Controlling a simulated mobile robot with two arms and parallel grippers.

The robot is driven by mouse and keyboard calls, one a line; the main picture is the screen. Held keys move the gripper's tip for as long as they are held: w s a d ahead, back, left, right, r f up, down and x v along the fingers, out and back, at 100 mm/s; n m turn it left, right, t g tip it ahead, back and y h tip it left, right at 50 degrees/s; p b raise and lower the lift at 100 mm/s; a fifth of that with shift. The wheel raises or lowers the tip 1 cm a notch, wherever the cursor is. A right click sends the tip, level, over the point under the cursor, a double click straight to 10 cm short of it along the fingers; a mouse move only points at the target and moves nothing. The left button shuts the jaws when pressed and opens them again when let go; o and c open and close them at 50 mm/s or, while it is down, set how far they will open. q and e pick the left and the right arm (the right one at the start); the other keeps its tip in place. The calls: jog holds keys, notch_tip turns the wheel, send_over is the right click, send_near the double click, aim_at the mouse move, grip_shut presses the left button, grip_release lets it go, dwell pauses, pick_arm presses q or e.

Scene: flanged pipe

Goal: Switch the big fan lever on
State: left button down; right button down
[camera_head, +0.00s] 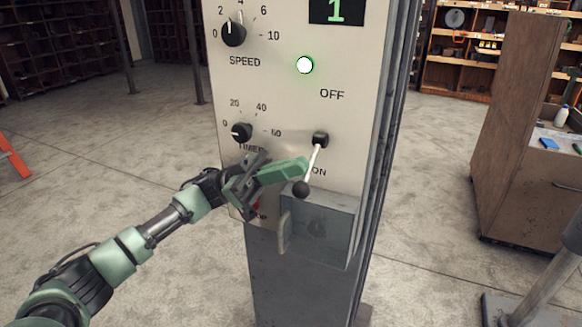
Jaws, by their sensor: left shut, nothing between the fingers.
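The lever is a thin pale rod (313,162) with a black ball knob (301,188), mounted on a black pivot (320,139) on the cream control panel (290,105). It points down, toward the partly hidden ON label, away from the OFF label above. A round lamp (305,65) above it glows green. My left gripper (304,166) is shut and empty, with its green fingertips at the left side of the rod, just above the knob. I cannot tell whether they touch. My right gripper is not in view.
A speed knob (234,33) and a timer knob (241,132) sit on the panel's left. A grey box (325,228) with a handle (284,232) sticks out below the lever. A brown cabinet (518,130) stands at right. Open floor surrounds the panel's column.

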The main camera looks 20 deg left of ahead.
pick_arm(q)
jog(key=shift+f, duration=0.25)
jog(key=s+b+v, duration=0.1)
jog(key=b+v, duration=0.1)
jog(key=v, duration=0.5)
jog(key=shift+w+a, duration=0.35)
jog(key=shift+w, duration=0.15)
